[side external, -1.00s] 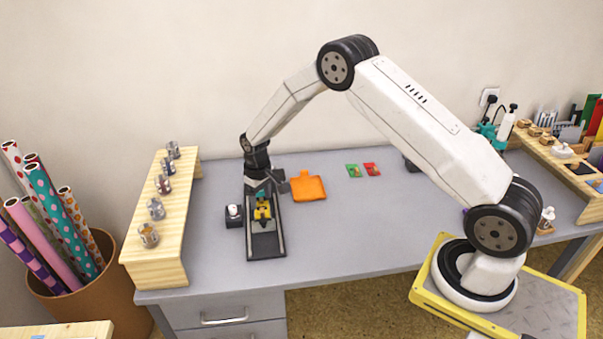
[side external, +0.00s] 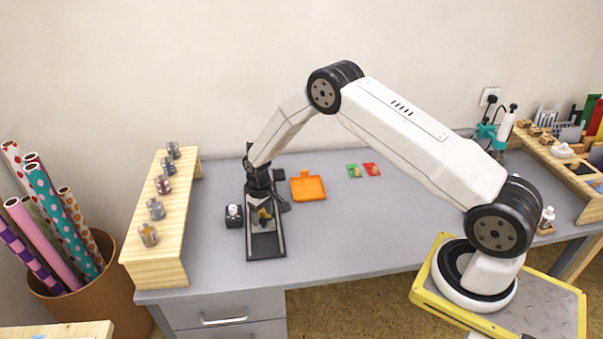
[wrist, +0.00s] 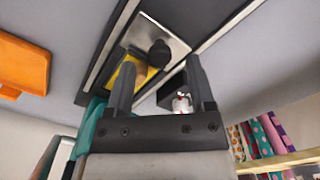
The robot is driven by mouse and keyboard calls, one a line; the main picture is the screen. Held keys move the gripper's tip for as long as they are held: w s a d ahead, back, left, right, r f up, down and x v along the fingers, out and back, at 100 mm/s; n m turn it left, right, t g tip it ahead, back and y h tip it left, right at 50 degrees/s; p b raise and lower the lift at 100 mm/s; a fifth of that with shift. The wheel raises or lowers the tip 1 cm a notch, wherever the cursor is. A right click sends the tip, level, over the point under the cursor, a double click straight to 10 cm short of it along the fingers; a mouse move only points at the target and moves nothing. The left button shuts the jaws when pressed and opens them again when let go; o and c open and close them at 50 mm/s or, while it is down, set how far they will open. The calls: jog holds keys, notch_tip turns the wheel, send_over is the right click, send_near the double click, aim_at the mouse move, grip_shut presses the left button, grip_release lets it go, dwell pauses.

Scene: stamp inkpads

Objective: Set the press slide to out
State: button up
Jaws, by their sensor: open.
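The press (side external: 265,252) is a long black base with pale rails near the desk's left front. It also shows in the wrist view (wrist: 240,22). The slide's shiny metal plate (wrist: 166,30) sits between the rails, with a dark round knob (wrist: 160,53) standing on it. A yellow block (wrist: 122,84) is beside the knob, partly hidden by a finger. My gripper (side external: 263,212) points down over the press; in the wrist view its fingers (wrist: 160,64) are open. The knob appears between the fingertips; I cannot tell whether they touch it.
A small black box with a white knob (side external: 233,212) stands close left of the press. An orange tray (side external: 308,188) lies to the right, behind it. A wooden shelf with jars (side external: 160,247) borders the left. The desk's middle is clear.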

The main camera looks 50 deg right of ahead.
jog(key=shift+f, duration=0.85)
grip_shut()
dwell(0.9)
